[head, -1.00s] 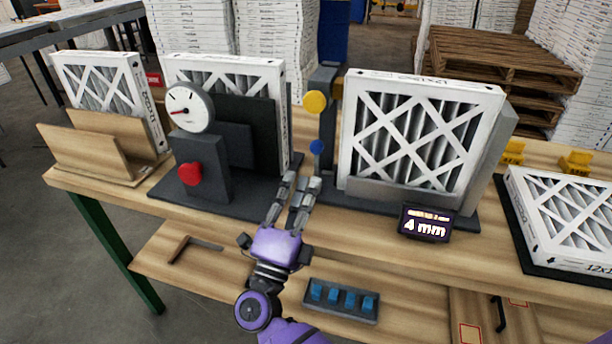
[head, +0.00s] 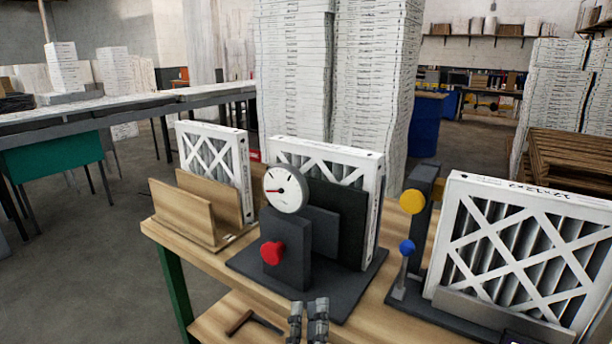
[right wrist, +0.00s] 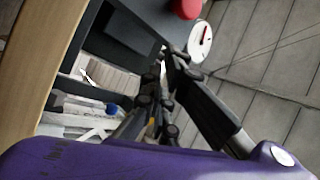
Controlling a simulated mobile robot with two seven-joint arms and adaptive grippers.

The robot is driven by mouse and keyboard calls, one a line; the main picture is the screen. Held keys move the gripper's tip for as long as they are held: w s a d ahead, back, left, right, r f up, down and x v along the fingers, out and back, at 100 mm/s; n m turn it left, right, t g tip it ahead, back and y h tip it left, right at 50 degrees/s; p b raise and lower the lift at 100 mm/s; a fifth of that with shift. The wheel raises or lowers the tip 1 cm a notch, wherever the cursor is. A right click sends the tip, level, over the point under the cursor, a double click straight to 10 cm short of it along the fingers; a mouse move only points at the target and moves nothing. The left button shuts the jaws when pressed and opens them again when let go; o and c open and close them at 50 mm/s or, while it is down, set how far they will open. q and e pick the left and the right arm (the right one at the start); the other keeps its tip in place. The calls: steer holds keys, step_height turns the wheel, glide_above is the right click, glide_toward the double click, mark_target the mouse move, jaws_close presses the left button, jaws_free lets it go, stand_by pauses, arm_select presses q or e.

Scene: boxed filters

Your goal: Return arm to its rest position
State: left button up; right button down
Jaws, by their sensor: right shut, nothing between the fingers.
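My right gripper (head: 308,322) shows only its two fingers at the bottom edge of the head view. They are shut with nothing between them. They stand in front of the dark gauge stand's base, apart from it as far as I can tell. In the right wrist view the fingers (right wrist: 160,80) point toward the stand. The rest of the right arm is below the head view. My left gripper is not in view.
The bench (head: 190,240) carries a wooden holder (head: 185,212) with a filter, a gauge stand (head: 290,250) with a red knob (head: 272,252) and filter, and another filter (head: 525,255) in a fixture with yellow and blue knobs. A hammer-like tool (head: 250,322) lies on the lower shelf.

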steer(key=s+d+f+n+g+y+p, duration=0.25)
steer(key=s+f+n+g, duration=0.3)
steer(key=f, duration=0.45)
steer(key=s+d+f+n+g+y+p, duration=0.2)
steer(key=s+d+f+n+g, duration=0.15)
steer(key=s+f+n, duration=0.4)
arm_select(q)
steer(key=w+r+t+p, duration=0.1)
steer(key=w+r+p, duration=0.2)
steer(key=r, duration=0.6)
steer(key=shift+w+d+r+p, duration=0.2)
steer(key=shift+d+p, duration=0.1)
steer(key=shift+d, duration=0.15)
arm_select(e)
steer(key=s+d+f+g+h, duration=0.1)
steer(key=s+d+f+g, duration=0.2)
steer(key=s, duration=0.7)
steer(key=s+d+f+g+h, duration=0.2)
steer(key=s+d+f, duration=0.4)
steer(key=s+d, duration=0.3)
steer(key=shift+s+f+g, duration=0.4)
steer(key=shift+s, duration=0.4)
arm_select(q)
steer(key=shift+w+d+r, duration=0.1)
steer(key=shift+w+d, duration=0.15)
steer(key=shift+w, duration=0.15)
arm_select(e)
steer(key=shift+d, duration=0.1)
